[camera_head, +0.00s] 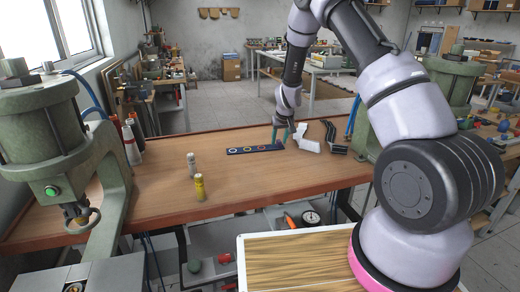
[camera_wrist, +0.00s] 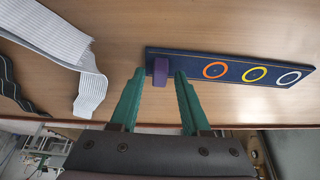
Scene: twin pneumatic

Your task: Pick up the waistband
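A white ribbed, folded strip (camera_wrist: 58,45) looks like an elastic waistband. It lies on the wooden bench at the left of the wrist view, and right of my gripper in the head view (camera_head: 305,138). A dark striped strip (camera_head: 332,137) lies beside it, also at the wrist view's left edge (camera_wrist: 12,82). My gripper (camera_wrist: 160,73), with green fingers, is open above the bench and points down at the end of a dark blue board (camera_wrist: 225,57). A small purple piece (camera_wrist: 160,70) shows between the fingertips; I cannot tell whether they touch it. The white strip is apart from the fingers.
The board carries orange, yellow and white rings. A grey bottle (camera_head: 192,166) and a yellow bottle (camera_head: 200,188) stand on the bench (camera_head: 150,200). Green presses stand at the left (camera_head: 50,140) and right (camera_head: 450,82).

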